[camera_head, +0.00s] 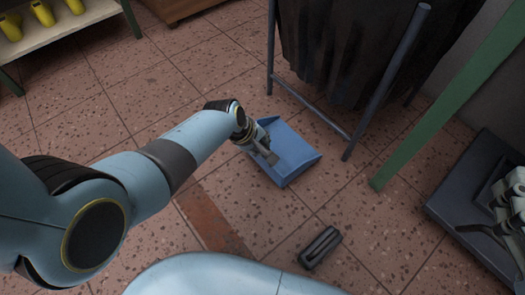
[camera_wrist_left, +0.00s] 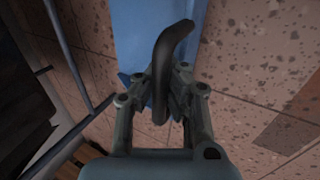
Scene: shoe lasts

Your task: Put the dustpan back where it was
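The blue dustpan (camera_head: 290,150) shows in the middle of the head view, beside the legs of a dark metal stand. Its blue pan also shows at the top of the left wrist view (camera_wrist_left: 150,25), with a dark curved handle (camera_wrist_left: 166,65) coming toward the camera. My left gripper (camera_head: 266,151) is at the handle side of the dustpan. In the left wrist view its fingers close in on the handle from both sides. I cannot tell whether the pan touches the floor. My right gripper is not in view.
A metal stand (camera_head: 307,108) holds a dark bag (camera_head: 345,45). A green post (camera_head: 450,100) and a dark low platform (camera_head: 475,200) are on the right. A dark slotted object (camera_head: 320,247) lies on the tiles. A shelf with yellow lasts (camera_head: 43,13) is at upper left.

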